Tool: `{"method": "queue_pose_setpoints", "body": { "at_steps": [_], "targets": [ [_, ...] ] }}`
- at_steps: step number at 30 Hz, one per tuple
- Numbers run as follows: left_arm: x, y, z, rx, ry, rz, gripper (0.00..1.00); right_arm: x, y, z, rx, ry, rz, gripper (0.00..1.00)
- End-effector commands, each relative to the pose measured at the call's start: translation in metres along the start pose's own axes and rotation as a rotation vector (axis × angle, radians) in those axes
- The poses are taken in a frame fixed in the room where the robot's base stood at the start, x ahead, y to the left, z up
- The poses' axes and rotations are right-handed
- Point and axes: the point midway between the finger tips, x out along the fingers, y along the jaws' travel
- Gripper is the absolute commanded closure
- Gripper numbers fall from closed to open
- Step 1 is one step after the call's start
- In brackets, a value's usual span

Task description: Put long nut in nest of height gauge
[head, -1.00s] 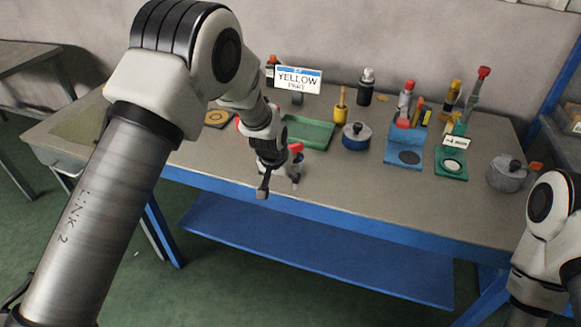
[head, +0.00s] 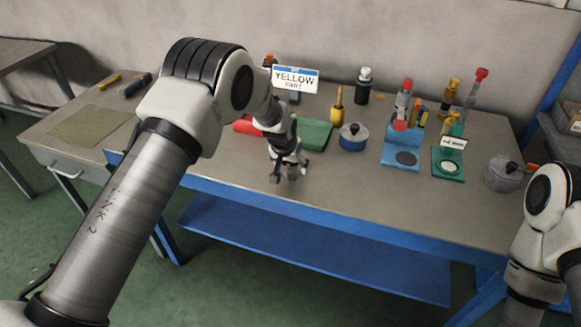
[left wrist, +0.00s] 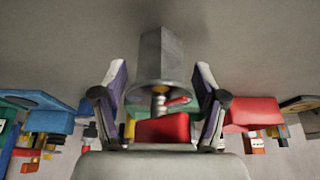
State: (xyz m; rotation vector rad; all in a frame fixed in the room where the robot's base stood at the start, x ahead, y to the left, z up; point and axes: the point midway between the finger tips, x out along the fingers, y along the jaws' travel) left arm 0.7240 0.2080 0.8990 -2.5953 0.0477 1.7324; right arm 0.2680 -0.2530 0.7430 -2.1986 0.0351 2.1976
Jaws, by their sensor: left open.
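My left gripper (head: 290,172) is open, low over the front part of the table. In the left wrist view, its fingers (left wrist: 160,98) stand on either side of a grey metal piece with a six-sided section and a round collar (left wrist: 158,60). This may be the long nut; I cannot tell for sure. A thin threaded stem and red parts show by the collar. In the head view the gripper mostly hides this piece. A blue stand with a dark round spot (head: 402,160) and a green stand with a pale round spot (head: 448,165) are to the right; which is the height gauge is unclear.
A green tray (head: 316,135) and a blue-grey lidded pot (head: 353,137) stand behind the gripper. The table front (head: 350,190) is clear.

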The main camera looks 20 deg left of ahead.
Motion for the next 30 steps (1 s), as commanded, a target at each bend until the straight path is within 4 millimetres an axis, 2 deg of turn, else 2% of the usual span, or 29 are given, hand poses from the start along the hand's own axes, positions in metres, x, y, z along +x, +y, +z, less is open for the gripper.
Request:
{"method": "queue_pose_setpoints", "body": {
  "at_steps": [1,5,6,19,30],
  "targets": [
    [0.0,0.0,0.0,0.0,0.0,0.0,0.39,0.0,0.0,0.0,0.0,0.0,0.0,0.29],
    [0.0,0.0,0.0,0.0,0.0,0.0,0.85,0.0,0.0,0.0,0.0,0.0,0.0,0.29],
    [0.0,0.0,0.001,0.0,-0.001,0.0,0.99,0.0,0.0,0.0,0.0,0.0,0.0,0.29],
    [-0.004,-0.001,-0.001,-0.001,-0.001,0.0,1.0,-0.004,0.0,0.0,0.0,0.0,0.0,0.29],
    [-0.036,-0.006,-0.011,-0.005,0.001,-0.002,1.0,-0.027,0.0,0.0,0.0,0.0,0.0,0.29]
  ]
}}
